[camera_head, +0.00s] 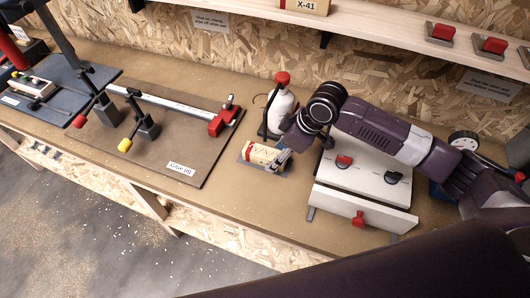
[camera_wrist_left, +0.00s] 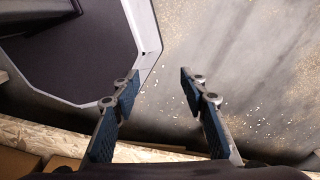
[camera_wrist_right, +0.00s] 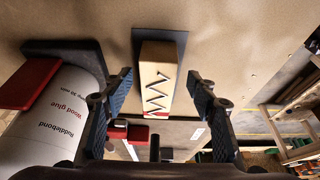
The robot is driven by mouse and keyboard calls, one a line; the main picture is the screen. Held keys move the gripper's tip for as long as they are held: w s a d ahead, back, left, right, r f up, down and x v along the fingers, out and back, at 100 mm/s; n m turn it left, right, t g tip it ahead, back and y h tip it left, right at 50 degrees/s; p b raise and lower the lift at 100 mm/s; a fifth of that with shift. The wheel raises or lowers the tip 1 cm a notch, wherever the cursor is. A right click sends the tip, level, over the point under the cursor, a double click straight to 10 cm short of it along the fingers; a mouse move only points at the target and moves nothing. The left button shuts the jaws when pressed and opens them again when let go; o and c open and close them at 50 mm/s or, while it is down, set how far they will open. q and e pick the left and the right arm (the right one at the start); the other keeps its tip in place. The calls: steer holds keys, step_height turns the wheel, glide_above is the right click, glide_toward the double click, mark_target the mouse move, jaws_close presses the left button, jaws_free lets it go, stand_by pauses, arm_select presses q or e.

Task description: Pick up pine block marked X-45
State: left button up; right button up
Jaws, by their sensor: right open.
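A pale pine block (camera_head: 262,153) with a red end mark lies on a small grey plate (camera_head: 270,172) on the bench. In the right wrist view the block (camera_wrist_right: 158,78) shows a dark zigzag mark on its face; no X-45 label is readable. My right gripper (camera_head: 283,156) is at the block's right end in the head view. In the right wrist view its open fingers (camera_wrist_right: 162,95) stand apart on either side of the block's line, with gaps visible. My left gripper (camera_wrist_left: 158,82) is open and empty above the floor, outside the head view.
A white glue bottle (camera_head: 282,108) with a red cap stands just behind the block. A white box (camera_head: 362,185) with knobs is to the right, under my right arm. A Glue-Up board (camera_head: 190,150) with clamps lies left. A block marked X-41 (camera_head: 306,6) sits on the shelf.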

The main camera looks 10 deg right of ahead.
steer(key=shift+x, duration=1.1)
steer(key=shift+w+f, duration=0.15)
steer(key=c, duration=1.2)
arm_select(q)
steer(key=shift+w+d+r, duration=0.1)
steer(key=shift+w+r, duration=0.1)
steer(key=shift+w, duration=0.3)
steer(key=shift+w+r, duration=0.2)
steer(key=shift+w, duration=0.25)
arm_select(e)
steer(key=shift+c, duration=0.6)
arm_select(q)
steer(key=shift+f, duration=0.1)
